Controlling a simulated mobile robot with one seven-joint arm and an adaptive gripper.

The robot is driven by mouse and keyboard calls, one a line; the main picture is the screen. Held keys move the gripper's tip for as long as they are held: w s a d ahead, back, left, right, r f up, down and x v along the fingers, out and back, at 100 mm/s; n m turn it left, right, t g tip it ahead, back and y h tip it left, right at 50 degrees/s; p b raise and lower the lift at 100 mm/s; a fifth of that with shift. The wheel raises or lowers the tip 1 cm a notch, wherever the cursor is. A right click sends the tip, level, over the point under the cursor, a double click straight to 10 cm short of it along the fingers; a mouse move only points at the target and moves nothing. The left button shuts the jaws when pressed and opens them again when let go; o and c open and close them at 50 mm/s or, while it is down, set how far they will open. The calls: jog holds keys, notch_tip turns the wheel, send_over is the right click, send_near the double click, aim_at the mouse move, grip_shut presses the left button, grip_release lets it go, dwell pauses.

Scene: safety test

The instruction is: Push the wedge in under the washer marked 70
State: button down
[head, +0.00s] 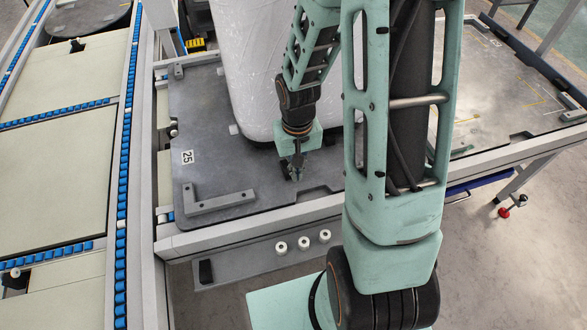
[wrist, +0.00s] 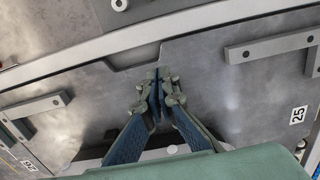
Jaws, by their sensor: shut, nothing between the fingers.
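A large white appliance (head: 262,75), which looks like the washer, stands upright on a dark grey plate. My arm covers its right side, and no number 70 shows on it. My gripper (head: 296,172) is shut and empty, pointing down at the plate just in front of the washer's base. In the wrist view my gripper (wrist: 157,82) has its fingertips together over the plate, near a notch in its edge. A pale edge, perhaps the washer's base, shows behind the fingers there. I cannot make out a wedge in either view.
The grey plate (head: 235,180) bears a label 25 (head: 187,157) and an L-shaped bracket (head: 215,202) at its front left corner. A pale metal frame rail (head: 250,226) runs along the front. Roller conveyors (head: 122,170) lie to the left. The plate between label and gripper is clear.

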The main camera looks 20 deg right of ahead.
aim_at(287, 164)
notch_tip(287, 164, down, 8)
jog(key=shift+s+f+b, duration=0.1)
jog(key=shift+b, duration=0.65)
jog(key=w, duration=0.3)
jog(key=shift+f, duration=0.3)
jog(key=shift+w, duration=0.6)
jog(key=w, duration=0.6)
jog(key=shift+s+b, duration=0.15)
jog(key=shift+b, duration=0.15)
